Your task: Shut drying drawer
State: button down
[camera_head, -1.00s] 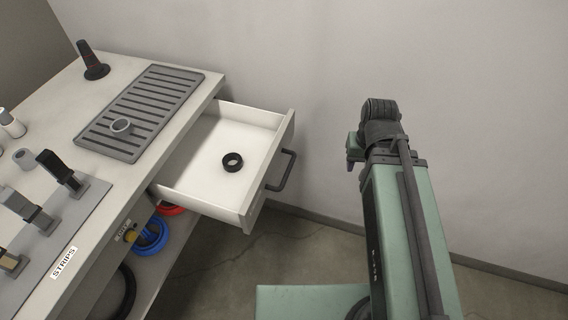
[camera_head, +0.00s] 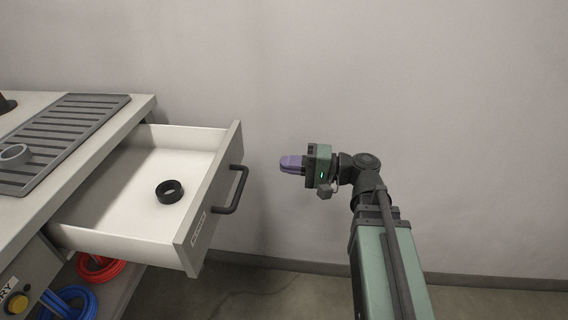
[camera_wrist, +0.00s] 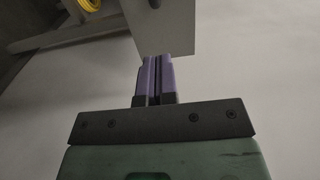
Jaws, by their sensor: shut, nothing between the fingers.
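The drying drawer (camera_head: 135,238) is pulled out from the bench, white inside with a grey front. Its dark bar handle (camera_head: 238,192) is on the front, facing my arm. A black ring (camera_head: 170,191) lies on the drawer floor. My gripper (camera_head: 284,163) has purple fingers, shut and empty, pointing left toward the drawer front. In the head view it appears a short gap to the right of the handle. In the wrist view the purple fingers (camera_wrist: 155,68) are together below a grey panel, which may be the drawer's front; contact cannot be told.
Blue coils (camera_head: 70,302) and red coils (camera_head: 98,267) sit on a shelf below the drawer. A plain wall stands behind; floor to the drawer's right is clear.

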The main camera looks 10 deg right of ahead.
aim_at(234, 159)
jog(key=x, duration=1.1)
jog(key=shift+a, duration=0.1)
